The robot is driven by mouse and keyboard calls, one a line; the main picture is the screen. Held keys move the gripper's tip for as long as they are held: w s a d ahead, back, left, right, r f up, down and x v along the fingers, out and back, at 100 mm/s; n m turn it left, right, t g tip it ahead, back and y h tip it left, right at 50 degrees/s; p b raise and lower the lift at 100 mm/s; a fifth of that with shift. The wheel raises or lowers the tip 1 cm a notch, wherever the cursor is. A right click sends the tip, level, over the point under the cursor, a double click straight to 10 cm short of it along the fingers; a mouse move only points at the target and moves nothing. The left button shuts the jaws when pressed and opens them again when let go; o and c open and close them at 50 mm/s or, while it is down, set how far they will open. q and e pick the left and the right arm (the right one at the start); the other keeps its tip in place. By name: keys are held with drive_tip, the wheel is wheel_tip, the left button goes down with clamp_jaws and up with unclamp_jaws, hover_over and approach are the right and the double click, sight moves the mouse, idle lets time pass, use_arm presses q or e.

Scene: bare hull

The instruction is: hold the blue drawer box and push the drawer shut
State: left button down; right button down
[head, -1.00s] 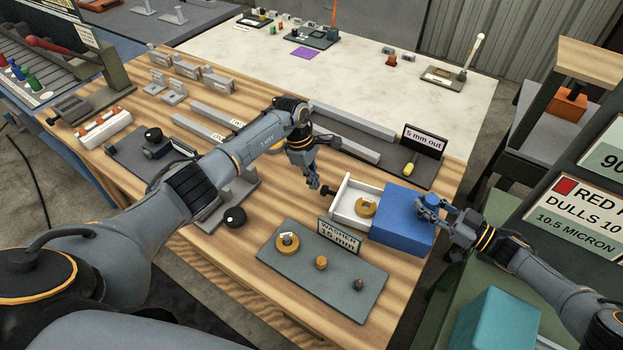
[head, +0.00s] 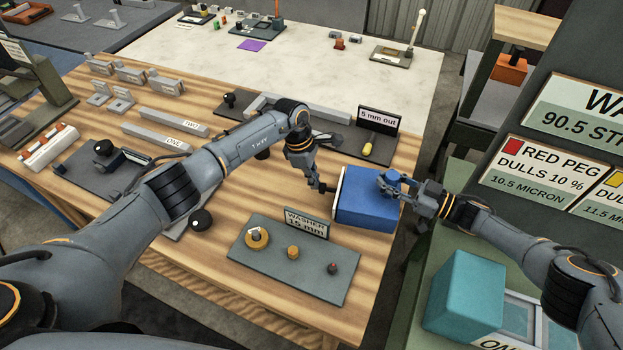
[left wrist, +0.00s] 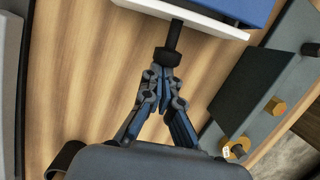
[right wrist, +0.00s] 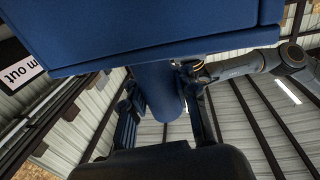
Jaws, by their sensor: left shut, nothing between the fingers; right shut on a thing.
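The blue drawer box (head: 365,205) stands near the table's right edge. Its white drawer front (head: 338,189) lies close against the box and no open tray shows; any thin gap is too small to tell. The drawer's black knob (left wrist: 167,57) points toward my left gripper (head: 317,185). That gripper is shut and empty, its fingertips at the knob, seemingly touching it in the left wrist view (left wrist: 163,80). My right gripper (head: 404,190) is shut on the box's round blue post (right wrist: 157,92), with a finger on either side. The washer inside the drawer is hidden.
A grey plate (head: 292,267) with a washer, a nut and a small red-tipped piece lies in front of the box, with a "WASHER 15 mm" sign (head: 307,224). Behind stands the "5 mm out" sign (head: 379,121). A teal block (head: 463,295) sits at lower right.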

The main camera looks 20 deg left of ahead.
use_arm(q)
drive_tip(key=a, duration=0.2)
drive_tip(key=a+r, duration=0.1)
drive_tip(key=a, duration=0.1)
drive_tip(key=shift+w+a, duration=0.15)
drive_tip(key=shift+a, duration=0.05)
drive_tip(key=v, duration=0.9)
use_arm(e)
drive_tip(key=c, duration=0.9)
unclamp_jaws()
drive_tip(key=shift+c, duration=0.2)
